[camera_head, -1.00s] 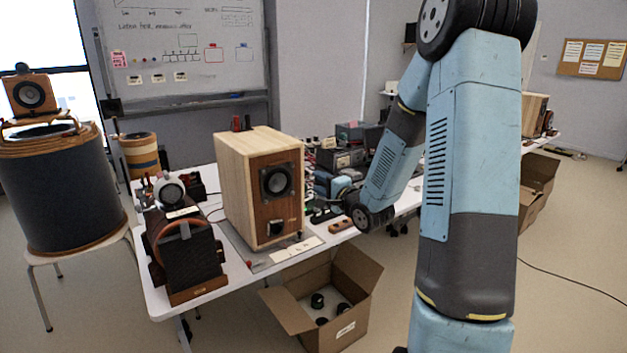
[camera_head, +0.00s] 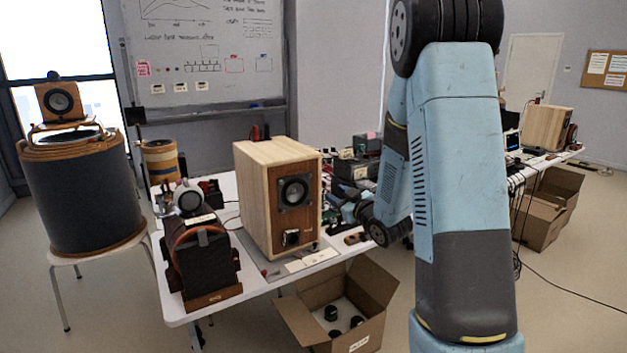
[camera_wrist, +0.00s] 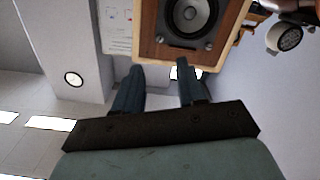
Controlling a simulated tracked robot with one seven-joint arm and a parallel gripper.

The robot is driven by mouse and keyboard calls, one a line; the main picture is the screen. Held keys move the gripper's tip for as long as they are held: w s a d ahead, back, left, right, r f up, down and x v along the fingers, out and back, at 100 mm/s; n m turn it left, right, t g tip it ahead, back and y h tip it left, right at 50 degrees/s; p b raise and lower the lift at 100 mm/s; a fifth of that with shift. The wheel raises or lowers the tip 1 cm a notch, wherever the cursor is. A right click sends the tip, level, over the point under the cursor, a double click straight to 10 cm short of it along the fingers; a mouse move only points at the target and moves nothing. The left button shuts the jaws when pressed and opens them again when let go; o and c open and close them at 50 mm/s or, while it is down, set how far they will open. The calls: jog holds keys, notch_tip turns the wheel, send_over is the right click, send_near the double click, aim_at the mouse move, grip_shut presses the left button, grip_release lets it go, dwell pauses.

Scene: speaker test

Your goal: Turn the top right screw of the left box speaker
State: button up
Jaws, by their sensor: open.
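The left box speaker (camera_head: 257,200) stands on the white table in the head view, with pale wood sides, a darker front and a black driver (camera_head: 294,191). Its separate screws are too small to make out. A second wooden box speaker (camera_head: 544,127) stands far right on another table. In the wrist view, a wooden box speaker front (camera_wrist: 150,38) with a round driver (camera_wrist: 190,14) lies beyond my gripper (camera_wrist: 160,68); which speaker it is, I cannot tell. Small round spots show near the driver's corners. My gripper is open and empty.
A dark speaker with a white ball-shaped top (camera_head: 200,262) stands left on the table (camera_head: 180,312). Small equipment (camera_head: 355,168) crowds behind the box. An open cardboard box (camera_head: 365,325) sits below the table's front edge. A large drum speaker (camera_head: 80,195) rests on a stool.

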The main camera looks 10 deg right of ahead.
aim_at(310, 177)
jog(key=w+a+n, duration=0.1)
jog(key=w, duration=0.3)
jog(key=w+a+n, duration=0.2)
jog(key=w, duration=0.2)
jog(key=w+a+n, duration=0.1)
jog(key=w+n, duration=0.1)
jog(key=w, duration=0.3)
jog(key=shift+a+r, duration=0.15)
jog(key=shift+r, duration=0.1)
grip_shut()
dwell(0.4)
